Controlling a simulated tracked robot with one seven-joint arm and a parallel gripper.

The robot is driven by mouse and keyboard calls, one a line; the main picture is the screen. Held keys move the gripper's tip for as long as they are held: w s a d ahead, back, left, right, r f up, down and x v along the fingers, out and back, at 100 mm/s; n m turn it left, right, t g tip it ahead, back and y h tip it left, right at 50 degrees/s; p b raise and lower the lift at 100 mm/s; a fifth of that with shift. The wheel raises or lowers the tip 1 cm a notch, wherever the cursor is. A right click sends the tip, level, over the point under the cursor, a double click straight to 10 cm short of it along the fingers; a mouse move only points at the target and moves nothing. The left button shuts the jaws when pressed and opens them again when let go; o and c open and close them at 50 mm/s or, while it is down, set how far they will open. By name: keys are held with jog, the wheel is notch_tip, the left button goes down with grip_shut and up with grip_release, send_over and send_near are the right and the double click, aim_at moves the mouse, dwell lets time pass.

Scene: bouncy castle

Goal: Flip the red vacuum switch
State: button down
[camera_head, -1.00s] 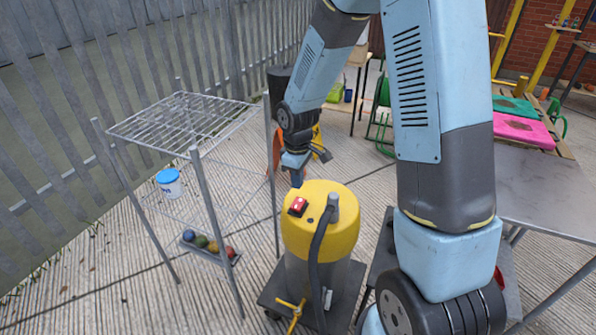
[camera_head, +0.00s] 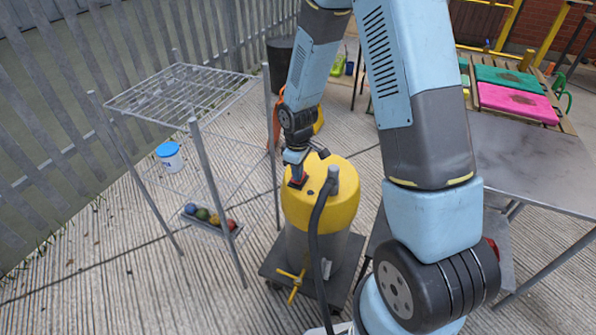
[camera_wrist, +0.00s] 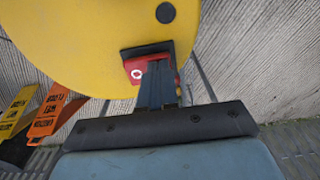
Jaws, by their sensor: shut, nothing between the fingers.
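The red switch (camera_wrist: 134,68) sits in a black frame on the yellow lid. In the head view my gripper (camera_head: 297,180) is over the switch and mostly hides it. In the wrist view my gripper (camera_wrist: 158,72) is shut and empty, its fingertips over the right part of the switch. The switch's left part shows a white ring mark. I cannot tell whether the fingertips touch it or which way it is set.
A metal wire rack (camera_head: 187,95) stands left of the vacuum, with a white bucket (camera_head: 170,157) and several coloured balls (camera_head: 203,214). A metal table (camera_head: 530,165) is at the right. Orange and yellow caution signs (camera_wrist: 52,112) stand behind the vacuum.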

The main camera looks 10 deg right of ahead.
dwell(0.5)
jog(key=shift+w+d+r, duration=0.15)
jog(key=shift+w+d, duration=0.25)
jog(key=shift+w, duration=0.2)
jog(key=shift+r, duration=0.1)
notch_tip(320, 180, up, 14)
dwell(0.6)
